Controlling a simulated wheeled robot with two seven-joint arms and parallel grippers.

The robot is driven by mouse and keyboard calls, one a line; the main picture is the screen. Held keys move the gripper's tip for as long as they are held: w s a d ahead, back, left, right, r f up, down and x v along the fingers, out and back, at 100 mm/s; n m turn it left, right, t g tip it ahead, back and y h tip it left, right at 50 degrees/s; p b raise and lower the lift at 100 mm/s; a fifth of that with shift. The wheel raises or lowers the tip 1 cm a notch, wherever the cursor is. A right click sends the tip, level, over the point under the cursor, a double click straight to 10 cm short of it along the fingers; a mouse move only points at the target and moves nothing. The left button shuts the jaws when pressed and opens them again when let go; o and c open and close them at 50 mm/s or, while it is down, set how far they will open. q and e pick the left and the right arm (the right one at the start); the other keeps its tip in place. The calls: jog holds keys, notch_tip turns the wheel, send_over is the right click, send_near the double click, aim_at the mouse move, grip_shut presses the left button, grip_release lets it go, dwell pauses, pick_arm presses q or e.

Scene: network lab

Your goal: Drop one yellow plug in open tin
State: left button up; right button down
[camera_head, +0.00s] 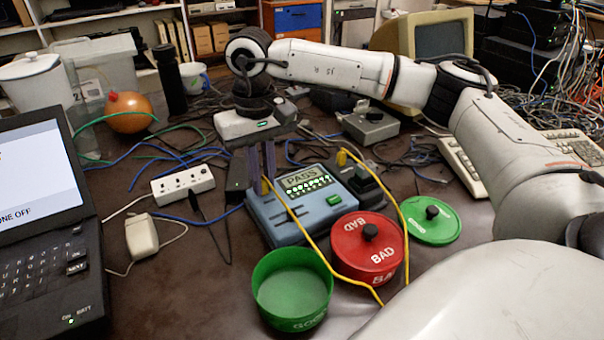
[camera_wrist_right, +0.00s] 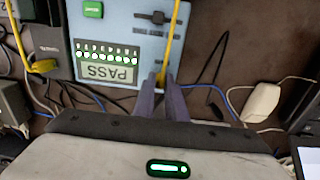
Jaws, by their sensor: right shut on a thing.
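My right gripper (camera_head: 266,184) points down at the left edge of the blue tester (camera_head: 335,205), shut on a yellow plug (camera_head: 264,187). The plug also shows between the fingertips in the right wrist view (camera_wrist_right: 160,78). Whether it still sits in the tester is hard to tell. The yellow cable runs from it across the tester and past the tins. The other yellow plug (camera_head: 342,158) is behind the tester, by a black block (camera_head: 372,186). The open green tin (camera_head: 293,318) stands in front of the tester and looks empty. The tester's screen reads PASS. My left gripper is out of view.
A red tin (camera_head: 368,250) marked BAD, with its lid on, stands right of the green tin. A green lid (camera_head: 432,232) lies farther right. A power strip (camera_head: 183,186), white mouse (camera_head: 141,237) and laptop (camera_head: 45,220) are at left. Loose cables cover the back of the table.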

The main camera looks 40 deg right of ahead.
jog(key=shift+r, duration=0.25)
jog(key=shift+r+p, duration=1.65)
jog(key=shift+r, duration=0.25)
